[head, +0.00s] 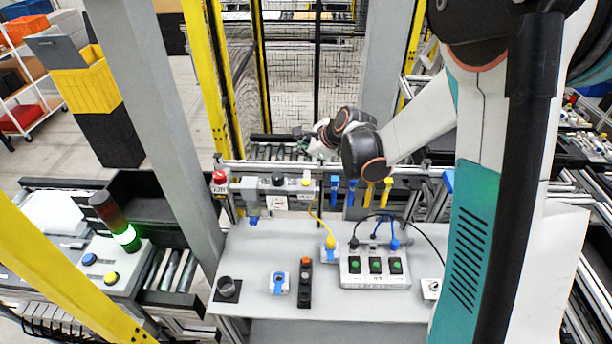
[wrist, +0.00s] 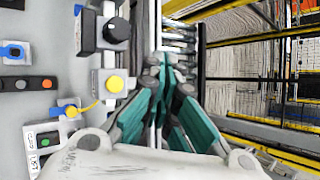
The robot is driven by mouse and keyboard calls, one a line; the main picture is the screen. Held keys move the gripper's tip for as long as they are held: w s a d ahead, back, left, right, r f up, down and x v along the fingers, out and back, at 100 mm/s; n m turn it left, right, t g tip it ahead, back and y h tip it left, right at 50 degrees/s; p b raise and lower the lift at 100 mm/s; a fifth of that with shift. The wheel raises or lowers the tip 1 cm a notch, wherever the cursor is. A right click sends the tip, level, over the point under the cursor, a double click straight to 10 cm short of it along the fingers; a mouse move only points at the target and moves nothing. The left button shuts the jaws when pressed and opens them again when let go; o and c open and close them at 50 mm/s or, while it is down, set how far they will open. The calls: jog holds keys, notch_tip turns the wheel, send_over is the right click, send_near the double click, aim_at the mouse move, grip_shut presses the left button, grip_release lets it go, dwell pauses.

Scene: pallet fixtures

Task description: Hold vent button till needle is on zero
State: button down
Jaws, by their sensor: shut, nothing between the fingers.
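A yellow push button (head: 305,181) sits on a grey box on the rail behind the bench. It also shows in the wrist view (wrist: 115,84), left of my gripper. A black knob (head: 278,180) is beside it and a red button (head: 220,177) is farther left.
A box with three green buttons (head: 375,266), an orange-button unit (head: 305,283) and a black cup-like fixture (head: 227,288) stand on the bench (head: 250,255). Blue and yellow hooks (head: 370,190) hang on the rail. A lit stack light (head: 122,232) stands left. Yellow posts (head: 205,70) rise behind.

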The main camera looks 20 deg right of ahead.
jog(key=shift+f, duration=0.15)
jog(key=b, duration=0.5)
send_over(304, 183)
notch_tip(304, 183, down, 8)
jog(key=shift+r, duration=0.25)
jog(key=shift+f+b, duration=0.5)
jog(key=shift+f, duration=0.05)
jog(key=shift+s+f, duration=0.1)
jog(key=shift+f, duration=0.05)
dwell(0.8)
jog(key=shift+f+b, duration=0.3)
jog(key=shift+b, duration=0.35)
jog(key=shift+f+b, duration=0.45)
jog(key=shift+b, duration=0.1)
dwell(0.6)
jog(key=shift+r, duration=0.1)
dwell(2.6)
jog(key=shift+r+p, duration=0.45)
jog(key=shift+r, duration=0.4)
